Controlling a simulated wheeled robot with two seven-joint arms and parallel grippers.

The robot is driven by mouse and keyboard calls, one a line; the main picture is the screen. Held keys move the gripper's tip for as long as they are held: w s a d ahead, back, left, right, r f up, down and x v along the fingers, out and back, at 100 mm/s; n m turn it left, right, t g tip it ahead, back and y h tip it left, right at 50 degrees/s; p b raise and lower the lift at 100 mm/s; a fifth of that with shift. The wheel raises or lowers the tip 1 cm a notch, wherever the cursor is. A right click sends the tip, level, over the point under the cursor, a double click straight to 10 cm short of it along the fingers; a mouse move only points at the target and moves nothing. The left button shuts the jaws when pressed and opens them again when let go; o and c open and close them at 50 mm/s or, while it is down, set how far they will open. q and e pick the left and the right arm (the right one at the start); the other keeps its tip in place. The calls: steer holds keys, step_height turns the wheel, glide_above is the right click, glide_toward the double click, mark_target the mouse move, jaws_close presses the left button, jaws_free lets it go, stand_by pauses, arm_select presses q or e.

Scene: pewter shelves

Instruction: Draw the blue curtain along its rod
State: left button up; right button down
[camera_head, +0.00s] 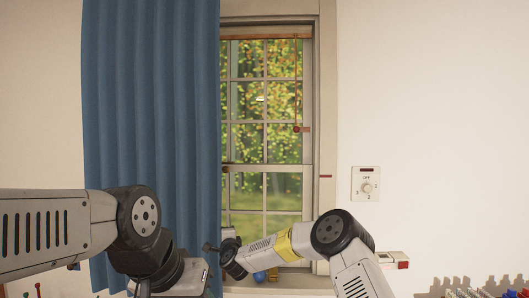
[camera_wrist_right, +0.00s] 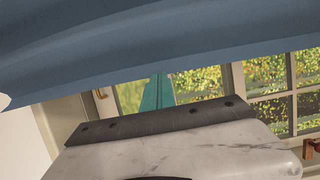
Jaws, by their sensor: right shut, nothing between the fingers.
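The blue curtain (camera_head: 150,120) hangs in folds on the left and covers the left part of the window. Its right edge runs down beside the visible panes. My right gripper (camera_head: 209,247) is at the curtain's lower right edge, shut. In the right wrist view its teal fingers (camera_wrist_right: 157,92) are together with nothing between them, and their tips meet the edge of the curtain (camera_wrist_right: 170,40) in the picture. I cannot tell whether they touch the cloth. My left arm is in front of the curtain's lower part, its gripper out of frame. The rod is out of view.
The window (camera_head: 265,120) shows trees outside, with a red-tipped pull cord (camera_head: 296,128) at its right. A dial plate (camera_head: 366,184) is on the white wall. A blue ball (camera_head: 260,277) is near the sill. Small items and a rack (camera_head: 470,287) stand at the lower right.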

mark_target(192, 231)
steer(key=a, duration=1.2)
steer(key=shift+a, duration=0.4)
